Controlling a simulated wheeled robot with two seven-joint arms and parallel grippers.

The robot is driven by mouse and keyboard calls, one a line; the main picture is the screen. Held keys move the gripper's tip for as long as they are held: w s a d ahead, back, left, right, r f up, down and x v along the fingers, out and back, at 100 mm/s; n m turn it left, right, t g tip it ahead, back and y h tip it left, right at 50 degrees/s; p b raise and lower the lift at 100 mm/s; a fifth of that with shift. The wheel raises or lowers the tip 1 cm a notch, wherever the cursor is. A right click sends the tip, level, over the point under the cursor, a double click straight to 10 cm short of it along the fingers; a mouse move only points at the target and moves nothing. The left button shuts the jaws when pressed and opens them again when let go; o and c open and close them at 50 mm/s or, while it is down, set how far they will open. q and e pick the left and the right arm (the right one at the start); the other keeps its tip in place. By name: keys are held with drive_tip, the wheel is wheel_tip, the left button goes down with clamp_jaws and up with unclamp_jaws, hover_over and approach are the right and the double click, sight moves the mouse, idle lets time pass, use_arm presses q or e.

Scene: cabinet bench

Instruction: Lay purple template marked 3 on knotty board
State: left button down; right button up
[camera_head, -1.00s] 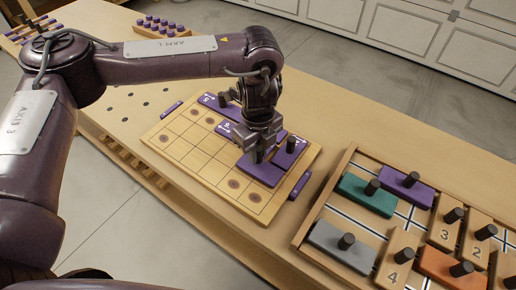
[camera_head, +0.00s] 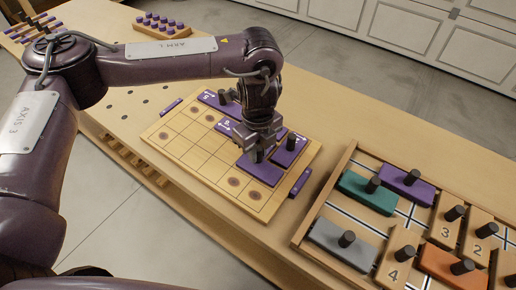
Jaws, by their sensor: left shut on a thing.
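The knotty board (camera_head: 196,162) is a pale wooden panel with a grid of lines and several dark knots. My left gripper (camera_head: 256,153) is over its right half, shut on the knob of a purple template (camera_head: 264,175). This template lies on or just above the board; I cannot tell if it touches. The gripper hides part of it, and I cannot read a 3 on it. Other purple templates with white marks lie on the board: one along the far edge (camera_head: 212,99) and one at the right (camera_head: 291,153) with a black knob. My right gripper is out of view.
A wooden tray (camera_head: 301,234) at the right holds purple, teal, grey, orange and numbered wooden blocks with black knobs. Narrow purple strips lie beside the board at left (camera_head: 171,106) and right (camera_head: 300,184). A rack of purple pegs (camera_head: 160,31) stands at the back.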

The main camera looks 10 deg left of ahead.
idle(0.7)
use_arm(q)
drive_tip(key=c, duration=0.8)
unclamp_jaws()
wheel_tip(320, 180, up, 8)
drive_tip(key=p, duration=0.8)
drive_tip(key=shift+p, duration=0.35)
drive_tip(key=shift+f, duration=0.1)
